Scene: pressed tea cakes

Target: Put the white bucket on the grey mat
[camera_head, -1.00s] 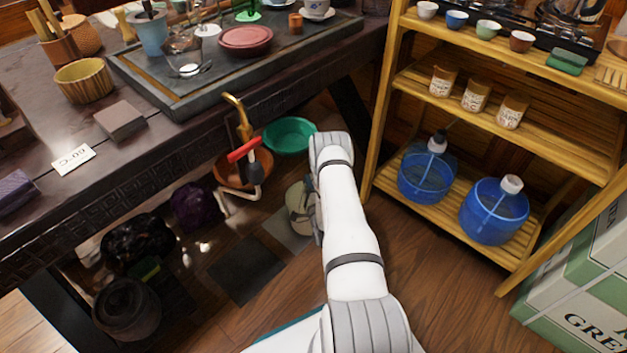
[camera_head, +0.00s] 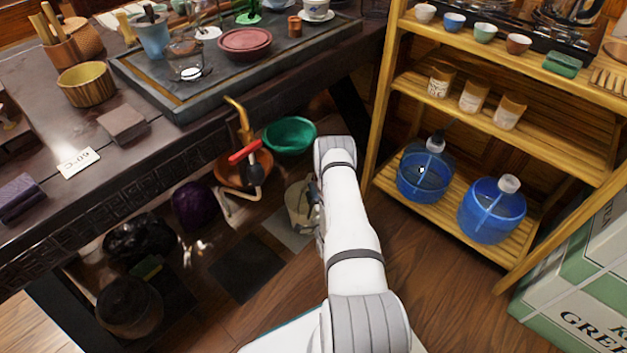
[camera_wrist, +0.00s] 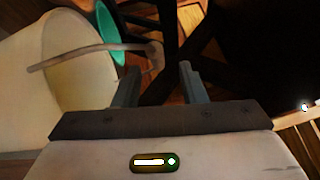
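The white bucket (camera_head: 297,204) stands on the floor under the dark table, partly hidden by my arm in the head view. In the wrist view the bucket (camera_wrist: 60,70) fills the left side, and its pale handle (camera_wrist: 95,52) reaches across in front of the left finger. My gripper (camera_wrist: 160,78) is open, its two fingers apart, beside the bucket; in the head view it is mostly hidden behind my arm. The handle end lies near the left fingertip; I cannot tell if they touch. A grey mat (camera_head: 286,234) lies on the floor just in front of the bucket.
A darker mat (camera_head: 247,268) lies to the left. A green basin (camera_head: 289,135) and a copper pot (camera_head: 246,168) with a tap are behind. A wooden shelf (camera_head: 505,262) with blue water bottles stands right. The table edge (camera_head: 190,140) overhangs the area.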

